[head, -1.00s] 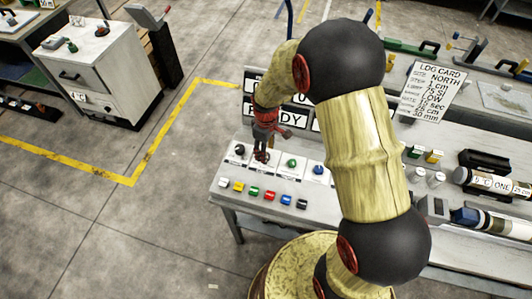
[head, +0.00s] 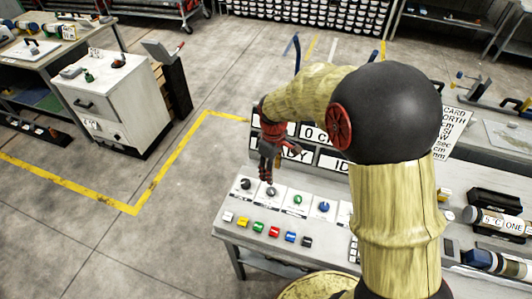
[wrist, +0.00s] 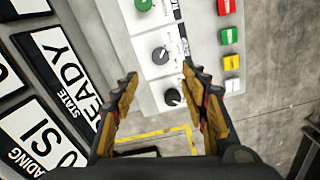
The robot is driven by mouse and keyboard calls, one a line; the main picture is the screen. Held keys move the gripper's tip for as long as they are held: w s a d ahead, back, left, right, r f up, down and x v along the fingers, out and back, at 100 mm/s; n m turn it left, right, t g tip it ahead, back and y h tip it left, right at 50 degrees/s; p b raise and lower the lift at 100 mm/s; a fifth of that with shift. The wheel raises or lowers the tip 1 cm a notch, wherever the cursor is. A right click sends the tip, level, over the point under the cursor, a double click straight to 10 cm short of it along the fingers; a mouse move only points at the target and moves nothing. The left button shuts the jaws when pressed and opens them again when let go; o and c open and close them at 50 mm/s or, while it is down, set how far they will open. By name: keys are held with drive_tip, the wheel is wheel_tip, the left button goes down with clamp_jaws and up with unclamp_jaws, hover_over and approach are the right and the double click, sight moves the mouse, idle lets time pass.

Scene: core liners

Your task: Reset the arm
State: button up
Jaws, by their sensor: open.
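My gripper (head: 268,165) hangs above the back left of the control bench (head: 222,222), in front of the sign panel (head: 331,163). In the wrist view my gripper (wrist: 164,90) has its two fingers spread wide with nothing between them. The fingers appear apart from the knobs. My arm hides much of the bench's middle in the head view.
Coloured buttons (head: 259,227) line the bench's front edge. A card (head: 452,130) leans at the right, partly hidden by my arm. Core tubes (head: 492,220) lie at the far right. A white cabinet (head: 115,100) stands left, with open floor between.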

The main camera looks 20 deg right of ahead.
drive_tip(key=s+r+m+t+b, duration=0.2)
drive_tip(key=s+r+m+t, duration=0.3)
drive_tip(key=s+r, duration=1.4)
drive_tip(key=s+m, duration=0.3)
drive_tip(key=shift+r+t, duration=0.3)
